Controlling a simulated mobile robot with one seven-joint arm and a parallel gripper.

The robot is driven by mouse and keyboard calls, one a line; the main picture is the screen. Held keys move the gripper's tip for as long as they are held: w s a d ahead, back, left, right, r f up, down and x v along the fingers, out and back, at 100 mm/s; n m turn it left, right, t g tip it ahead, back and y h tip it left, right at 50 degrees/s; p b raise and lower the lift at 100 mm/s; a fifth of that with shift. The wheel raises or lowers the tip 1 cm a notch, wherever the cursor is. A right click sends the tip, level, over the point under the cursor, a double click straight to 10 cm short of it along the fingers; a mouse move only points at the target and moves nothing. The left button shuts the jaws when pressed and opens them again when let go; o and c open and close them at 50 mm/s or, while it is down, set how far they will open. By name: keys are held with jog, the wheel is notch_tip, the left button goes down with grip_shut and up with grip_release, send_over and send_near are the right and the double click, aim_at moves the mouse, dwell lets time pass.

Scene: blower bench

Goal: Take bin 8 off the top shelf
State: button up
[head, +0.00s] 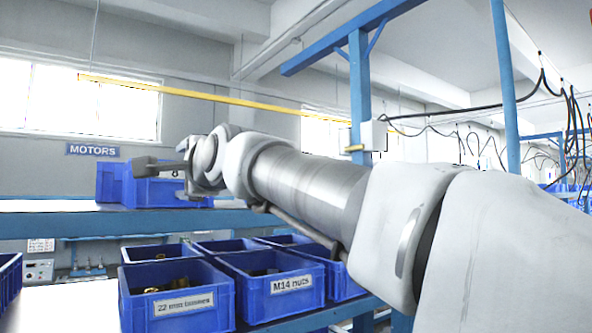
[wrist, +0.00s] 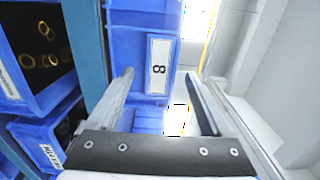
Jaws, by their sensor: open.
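Bin 8 is a blue bin (wrist: 130,45) with a white label (wrist: 158,66) reading 8, turned sideways in the wrist view. In the head view a blue bin (head: 150,194) stands on the top shelf (head: 60,224), with my gripper (head: 150,168) in front of it and partly over its label. My gripper also shows in the wrist view (wrist: 160,78). Its fingers are spread apart with nothing held between them, one on each side of the label. I cannot tell whether either finger touches the bin.
Another blue bin (head: 108,182) stands at the left on the top shelf. Below are several blue bins, including one labelled M14 nuts (head: 255,303) and one with brass parts (head: 195,318). A blue post (head: 361,100) rises behind my arm. The shelf's left part is bare.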

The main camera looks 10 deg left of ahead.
grip_shut()
dwell(0.3)
jog(key=shift+s+d, duration=0.1)
